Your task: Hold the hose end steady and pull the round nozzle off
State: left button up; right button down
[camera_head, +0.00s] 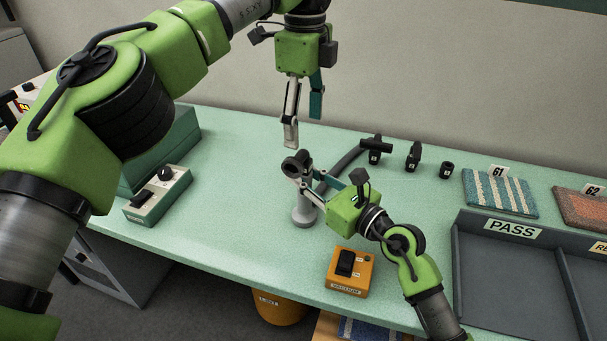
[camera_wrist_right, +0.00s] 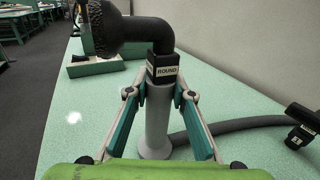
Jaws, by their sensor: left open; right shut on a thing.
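The round nozzle (camera_head: 296,163) is black, with a bent neck and a wide round head. In the right wrist view its neck (camera_wrist_right: 164,68) carries a label reading ROUND, and it sits on top of the upright grey hose end (camera_wrist_right: 157,115). My right gripper (camera_wrist_right: 161,94) is shut on the hose end just below the label; it also shows in the head view (camera_head: 311,182). The fingers hide part of the joint. My left gripper (camera_head: 303,131) is open and empty, pointing down above the nozzle and apart from it.
A dark hose (camera_head: 347,160) runs back from the post. Several black nozzles, such as the T-shaped one (camera_head: 376,145), stand behind. An orange switch box (camera_head: 348,271) is in front, a control box (camera_head: 158,196) left, and the PASS tray (camera_head: 507,229) right. The table's left middle is clear.

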aim_at(303, 155)
pick_arm(q)
jog(key=shift+a, duration=0.15)
notch_tip(303, 155, down, 8)
jog(key=shift+r, duration=0.1)
jog(key=shift+f, duration=0.65)
jog(key=shift+s+a, duration=0.1)
jog(key=shift+s, duration=0.2)
dwell(0.3)
jog(key=shift+s+a, duration=0.25)
jog(key=shift+s, duration=0.4)
jog(key=shift+s+a, duration=0.2)
jog(key=shift+s, duration=0.2)
dwell(0.4)
jog(key=shift+s+a, duration=0.1)
jog(key=shift+s, duration=0.15)
